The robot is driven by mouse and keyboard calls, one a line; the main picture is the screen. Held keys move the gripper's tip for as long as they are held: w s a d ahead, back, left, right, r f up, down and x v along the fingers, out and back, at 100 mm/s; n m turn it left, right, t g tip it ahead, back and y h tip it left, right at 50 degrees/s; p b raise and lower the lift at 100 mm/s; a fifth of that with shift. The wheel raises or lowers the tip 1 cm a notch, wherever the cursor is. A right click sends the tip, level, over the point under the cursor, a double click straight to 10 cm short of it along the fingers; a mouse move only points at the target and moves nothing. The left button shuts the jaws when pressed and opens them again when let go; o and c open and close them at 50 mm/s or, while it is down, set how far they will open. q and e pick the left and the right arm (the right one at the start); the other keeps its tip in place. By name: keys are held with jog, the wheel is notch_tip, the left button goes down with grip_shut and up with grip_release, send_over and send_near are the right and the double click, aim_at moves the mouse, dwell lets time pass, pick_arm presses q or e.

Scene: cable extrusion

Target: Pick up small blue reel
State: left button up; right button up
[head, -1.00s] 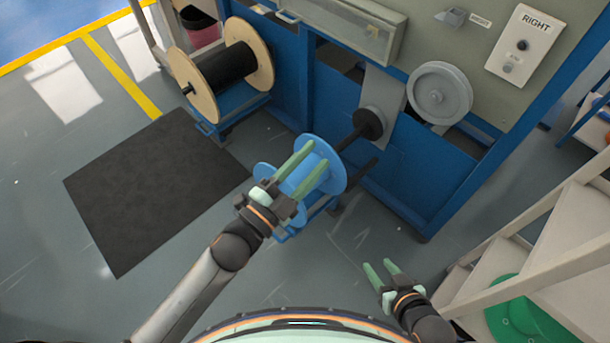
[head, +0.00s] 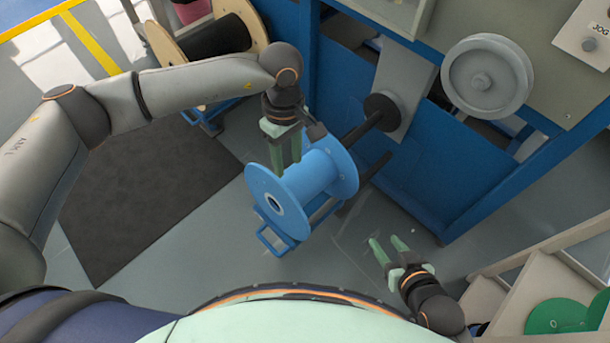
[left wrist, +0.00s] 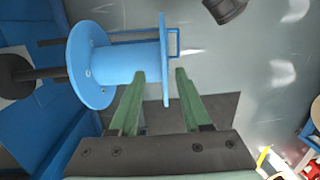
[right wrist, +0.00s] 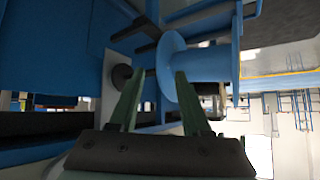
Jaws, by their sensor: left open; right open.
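The small blue reel (head: 310,180) has two round flanges and a hollow core, and it lies with its axis roughly level in front of the machine. It also shows in the left wrist view (left wrist: 128,62) and the right wrist view (right wrist: 212,65). My left gripper (head: 287,165) is open and points down at the reel's near-left flange. In the left wrist view its fingers (left wrist: 161,73) appear on either side of that flange's edge; contact cannot be told. My right gripper (head: 386,243) is open and empty, apart from the reel, low and to its right.
A black shaft (head: 363,128) sticks out of the blue machine close to the reel's far flange. A blue frame (head: 268,240) shows under the reel. A grey wheel (head: 487,77) sits on the machine. A wooden-flanged black reel (head: 218,38) stands behind my left arm. A dark mat (head: 140,205) covers clear floor.

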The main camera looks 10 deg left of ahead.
aim_at(275, 178)
pick_arm(q)
jog(key=shift+t+y, duration=0.3)
jog(key=shift+y, duration=0.2)
jog(key=a+f, duration=0.1)
jog(key=f, duration=0.3)
jog(key=w+a+f+b, duration=0.1)
jog(key=f, duration=0.2)
jog(key=shift+w+a, duration=0.1)
jog(key=shift+a, duration=0.25)
jog(key=f, duration=0.2)
jog(key=a+f, duration=0.1)
jog(key=shift+s+f, duration=0.25)
jog(key=shift+s, duration=0.05)
jog(key=shift+f+b, duration=0.3)
jog(key=shift+f, duration=0.5)
pick_arm(e)
jog(key=w+r+t, duration=0.1)
jog(key=w+r, duration=0.1)
jog(key=w, duration=0.1)
jog(key=shift+d+r+t, duration=0.2)
jog(key=shift+r+t, duration=0.05)
jog(key=shift+t, duration=0.15)
